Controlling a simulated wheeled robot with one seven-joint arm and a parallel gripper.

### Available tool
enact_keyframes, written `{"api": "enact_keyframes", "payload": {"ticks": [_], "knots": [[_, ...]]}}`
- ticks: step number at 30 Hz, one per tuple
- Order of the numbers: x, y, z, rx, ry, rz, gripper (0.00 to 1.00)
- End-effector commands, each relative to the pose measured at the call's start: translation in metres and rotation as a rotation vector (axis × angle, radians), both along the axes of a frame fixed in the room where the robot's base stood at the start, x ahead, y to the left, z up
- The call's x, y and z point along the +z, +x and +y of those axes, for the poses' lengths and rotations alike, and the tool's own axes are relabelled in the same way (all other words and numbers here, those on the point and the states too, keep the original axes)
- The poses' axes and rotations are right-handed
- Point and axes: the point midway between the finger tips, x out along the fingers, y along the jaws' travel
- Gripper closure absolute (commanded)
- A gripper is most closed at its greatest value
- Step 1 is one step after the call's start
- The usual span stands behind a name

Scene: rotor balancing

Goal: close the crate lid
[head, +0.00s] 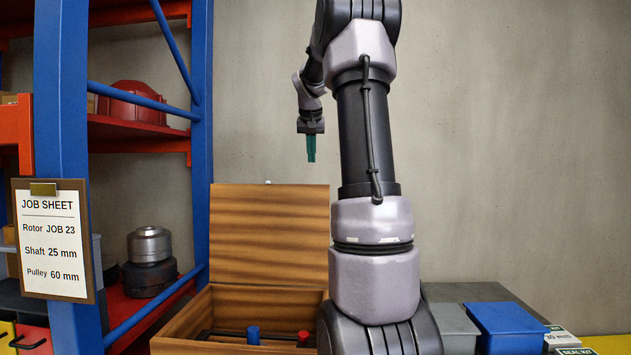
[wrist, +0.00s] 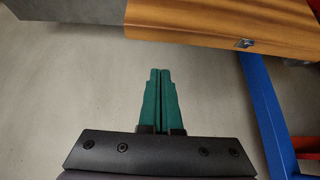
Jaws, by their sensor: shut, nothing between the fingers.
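The wooden crate (head: 184,325) stands at the lower middle of the head view, partly hidden by my arm. Its lid (head: 268,235) is open and stands upright at the crate's back edge. In the wrist view a wooden panel with a small metal fitting shows at the top right, and it looks like the lid (wrist: 205,24). My gripper (head: 311,157) is above the lid and apart from it, pointing down. Its green fingers (wrist: 160,95) are together with nothing between them.
Inside the crate are a blue-topped item (head: 253,335) and a red-topped item (head: 303,338). A blue-framed shelf (head: 201,140) with a job sheet (head: 53,240) stands at left. Grey and blue boxes (head: 505,322) are at right. The wall behind is bare.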

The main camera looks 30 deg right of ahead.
Motion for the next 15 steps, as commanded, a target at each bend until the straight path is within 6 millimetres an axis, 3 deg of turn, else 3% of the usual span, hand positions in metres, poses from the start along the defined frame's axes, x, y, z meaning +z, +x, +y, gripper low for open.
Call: {"api": "enact_keyframes", "payload": {"ticks": [3, 8, 15], "knots": [[-0.002, 0.011, -0.019, -0.019, -0.016, 0.008, 1.0], [-0.011, 0.017, -0.026, -0.023, -0.019, 0.012, 1.0], [-0.05, 0.036, -0.039, -0.021, -0.017, 0.012, 1.0]]}}
